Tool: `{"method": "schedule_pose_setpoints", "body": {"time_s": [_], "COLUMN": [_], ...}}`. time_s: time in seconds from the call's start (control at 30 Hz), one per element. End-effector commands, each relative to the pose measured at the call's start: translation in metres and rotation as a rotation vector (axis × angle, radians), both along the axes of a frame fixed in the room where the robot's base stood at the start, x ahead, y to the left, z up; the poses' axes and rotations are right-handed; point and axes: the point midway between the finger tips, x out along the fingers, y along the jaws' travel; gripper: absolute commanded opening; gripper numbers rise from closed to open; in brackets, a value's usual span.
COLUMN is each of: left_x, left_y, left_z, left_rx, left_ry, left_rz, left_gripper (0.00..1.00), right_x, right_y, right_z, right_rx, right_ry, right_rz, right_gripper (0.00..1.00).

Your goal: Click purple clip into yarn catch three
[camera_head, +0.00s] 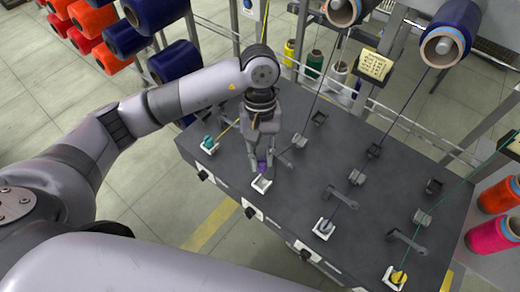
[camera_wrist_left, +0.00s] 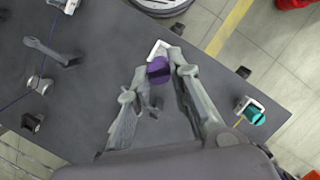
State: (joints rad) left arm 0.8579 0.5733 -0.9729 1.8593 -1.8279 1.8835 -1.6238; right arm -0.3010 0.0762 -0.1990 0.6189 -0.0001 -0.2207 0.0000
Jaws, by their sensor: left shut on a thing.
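My left gripper (camera_head: 261,165) is shut on the purple clip (camera_head: 262,168) above the dark worktable. In the left wrist view the purple clip (camera_wrist_left: 158,70) sits between the two fingertips (camera_wrist_left: 162,72). Right beside the clip is an empty-looking white yarn catch (camera_head: 261,184), which is partly hidden behind the clip in the left wrist view (camera_wrist_left: 159,47). I cannot tell whether clip and catch touch. My right gripper is not in view.
A catch with a teal clip (camera_head: 208,144) is to the left. Another white catch (camera_head: 324,228) and one with a yellow clip (camera_head: 398,277) are to the right. Metal levers (camera_head: 343,197) and tensioners (camera_head: 357,177) stand on the table. Yarns run up to blue spools (camera_head: 450,35).

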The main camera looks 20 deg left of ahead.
Motion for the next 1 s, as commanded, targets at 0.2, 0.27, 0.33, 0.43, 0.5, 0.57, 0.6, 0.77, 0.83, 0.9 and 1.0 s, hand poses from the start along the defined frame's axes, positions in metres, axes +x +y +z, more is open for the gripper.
{"method": "schedule_pose_setpoints", "body": {"time_s": [0.2, 0.27, 0.33, 0.43, 0.5, 0.57, 0.6, 0.77, 0.83, 0.9, 1.0], "left_x": [-0.001, -0.001, 0.000, 0.000, 0.000, 0.000, 0.000, 0.000, 0.000, 0.000, 0.000], "left_y": [0.000, -0.001, -0.001, 0.000, 0.000, 0.000, 0.000, 0.000, 0.000, 0.000, 0.000], "left_z": [-0.035, -0.043, -0.043, -0.043, -0.043, -0.043, -0.044, -0.048, -0.050, -0.051, -0.054], "left_rx": [-0.001, -0.001, -0.002, -0.002, -0.001, -0.001, -0.001, -0.001, -0.001, -0.001, -0.001], "left_ry": [0.003, 0.003, -0.001, -0.001, 0.000, 0.000, 0.000, 0.000, 0.000, 0.000, 0.000], "left_rz": [-0.001, -0.002, -0.003, -0.003, -0.003, -0.003, -0.003, -0.003, -0.003, -0.003, -0.003], "left_gripper": [0.00, 0.00, 0.00, 0.00, 0.00, 0.00, 0.00, 0.00, 0.00, 0.00, 0.00], "right_x": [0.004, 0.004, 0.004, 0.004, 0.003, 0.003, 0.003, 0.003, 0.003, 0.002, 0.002], "right_y": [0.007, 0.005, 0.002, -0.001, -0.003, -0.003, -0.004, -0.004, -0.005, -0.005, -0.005], "right_z": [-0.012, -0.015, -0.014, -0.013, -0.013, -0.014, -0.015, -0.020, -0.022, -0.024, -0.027], "right_rx": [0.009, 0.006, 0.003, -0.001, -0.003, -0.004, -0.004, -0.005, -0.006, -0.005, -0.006], "right_ry": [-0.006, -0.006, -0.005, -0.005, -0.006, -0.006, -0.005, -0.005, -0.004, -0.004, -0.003], "right_rz": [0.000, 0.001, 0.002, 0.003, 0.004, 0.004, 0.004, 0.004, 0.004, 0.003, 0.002], "right_gripper": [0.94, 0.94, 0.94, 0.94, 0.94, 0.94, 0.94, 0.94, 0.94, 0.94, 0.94]}}
